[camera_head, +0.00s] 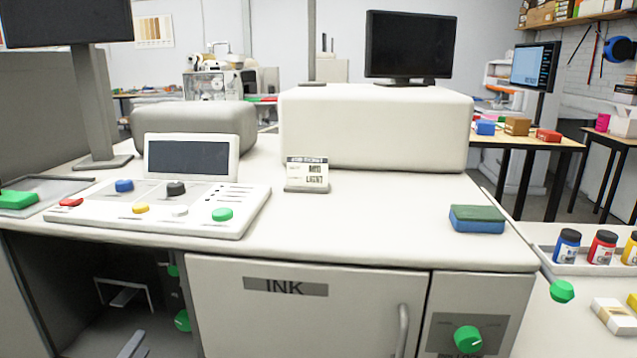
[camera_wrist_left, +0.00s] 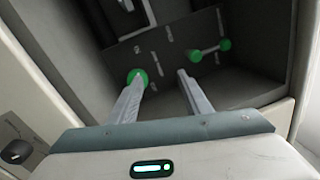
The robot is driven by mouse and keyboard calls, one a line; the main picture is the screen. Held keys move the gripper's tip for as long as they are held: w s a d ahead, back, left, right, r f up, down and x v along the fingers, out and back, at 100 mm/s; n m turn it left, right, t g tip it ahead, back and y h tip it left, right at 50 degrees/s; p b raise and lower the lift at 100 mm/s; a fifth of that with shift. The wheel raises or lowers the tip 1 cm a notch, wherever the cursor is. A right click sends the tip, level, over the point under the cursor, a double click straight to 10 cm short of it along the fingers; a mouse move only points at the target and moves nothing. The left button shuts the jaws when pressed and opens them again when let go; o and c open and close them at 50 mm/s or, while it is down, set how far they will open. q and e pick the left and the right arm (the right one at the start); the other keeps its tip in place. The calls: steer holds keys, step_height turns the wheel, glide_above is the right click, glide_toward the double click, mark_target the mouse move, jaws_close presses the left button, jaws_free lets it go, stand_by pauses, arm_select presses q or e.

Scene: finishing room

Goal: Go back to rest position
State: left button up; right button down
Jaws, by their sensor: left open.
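My left gripper (camera_head: 133,346) shows only in part at the bottom left of the head view, low in front of the dark open compartment. In the left wrist view the gripper (camera_wrist_left: 160,78) has its two grey fingers apart with nothing between them. They point into the dark compartment, where a panel carries a green knob (camera_wrist_left: 137,78) near the left fingertip and a green-ended lever (camera_wrist_left: 210,50) farther right. I cannot tell if the left finger touches the knob. My right gripper is in neither view.
Above the compartment is a white counter with a button panel (camera_head: 150,209). The closed INK door (camera_head: 300,305) with a vertical handle is to the right, then a green dial (camera_head: 468,339). A blue and green sponge (camera_head: 477,219) lies on the counter. Ink jars (camera_head: 602,247) stand far right.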

arm_select(q)
steer(key=s+d+f+n+g+y+p, duration=0.1)
steer(key=s+d+f+n+g, duration=0.2)
steer(key=f, duration=0.6)
steer(key=s+d+f+n+g+y+p, duration=0.1)
steer(key=s+d+f+n+g, duration=0.15)
steer(key=s+f+n, duration=0.45)
steer(key=s+d+f+n+g+p, duration=0.2)
steer(key=s+d+f, duration=0.1)
steer(key=f, duration=0.9)
steer(key=s+d+f+n+g+p, duration=0.1)
steer(key=s+d+f+n+g, duration=0.2)
steer(key=s+d+f, duration=0.4)
steer(key=s+d+f+n+g+h+p, duration=0.1)
steer(key=s+d+f+n+g, duration=0.2)
steer(key=s+d+f, duration=0.5)
steer(key=s+d+n, duration=0.1)
steer(key=s+d, duration=0.1)
steer(key=s, duration=0.5)
steer(key=shift+s+f+g, duration=0.25)
steer(key=shift+s+g, duration=0.1)
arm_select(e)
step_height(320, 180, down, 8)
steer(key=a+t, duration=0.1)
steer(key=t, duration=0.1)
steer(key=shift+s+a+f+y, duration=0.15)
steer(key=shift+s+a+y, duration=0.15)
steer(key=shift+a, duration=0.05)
